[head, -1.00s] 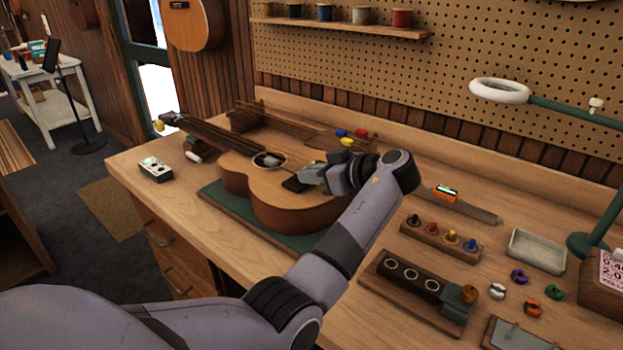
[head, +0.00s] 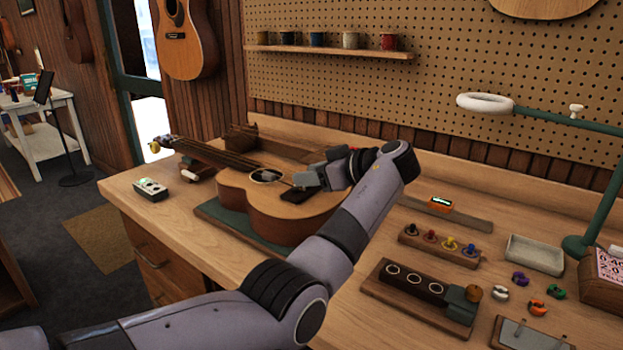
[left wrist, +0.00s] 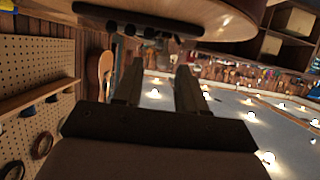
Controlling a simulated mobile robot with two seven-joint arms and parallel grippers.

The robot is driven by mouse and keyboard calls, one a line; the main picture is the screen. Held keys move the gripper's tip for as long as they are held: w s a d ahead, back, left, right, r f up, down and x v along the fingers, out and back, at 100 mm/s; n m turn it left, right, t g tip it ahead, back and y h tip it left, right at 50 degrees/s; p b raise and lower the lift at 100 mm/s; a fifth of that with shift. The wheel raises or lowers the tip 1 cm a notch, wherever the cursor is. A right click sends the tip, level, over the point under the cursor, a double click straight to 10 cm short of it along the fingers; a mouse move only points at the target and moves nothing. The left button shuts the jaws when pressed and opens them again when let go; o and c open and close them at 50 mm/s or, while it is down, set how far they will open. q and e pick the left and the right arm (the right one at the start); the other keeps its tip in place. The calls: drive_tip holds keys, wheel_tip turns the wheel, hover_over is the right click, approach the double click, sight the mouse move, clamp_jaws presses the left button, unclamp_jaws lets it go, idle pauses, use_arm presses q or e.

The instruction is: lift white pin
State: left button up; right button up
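I cannot make out a white pin in either view. The ukulele (head: 262,208) lies face up on a green mat (head: 222,221), its neck pointing to the back left. Its dark bridge (head: 299,196) shows partly beneath my left gripper (head: 300,184), which hides the area behind it. In the left wrist view the picture is upside down, with the ukulele body (left wrist: 215,18) and dark bridge (left wrist: 135,22) along the top. There the two fingers of the left gripper (left wrist: 157,75) stand apart with nothing visible between them. My right gripper is in neither view.
A rack of coloured pegs (head: 420,247), a dark block with rings (head: 400,283), a pale tray (head: 535,254) and loose coloured rings (head: 537,308) lie on the right of the bench. A green lamp (head: 590,215) stands at far right. A small white device (head: 150,189) sits at left.

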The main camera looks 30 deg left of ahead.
use_arm(q)
drive_tip(key=shift+f, duration=0.2)
drive_tip(key=shift+d+r, duration=0.1)
drive_tip(key=shift+d, duration=0.15)
drive_tip(key=b+v, duration=0.1)
drive_tip(key=v, duration=0.5)
drive_tip(key=shift+d+r, duration=0.25)
drive_tip(key=shift+f, duration=0.1)
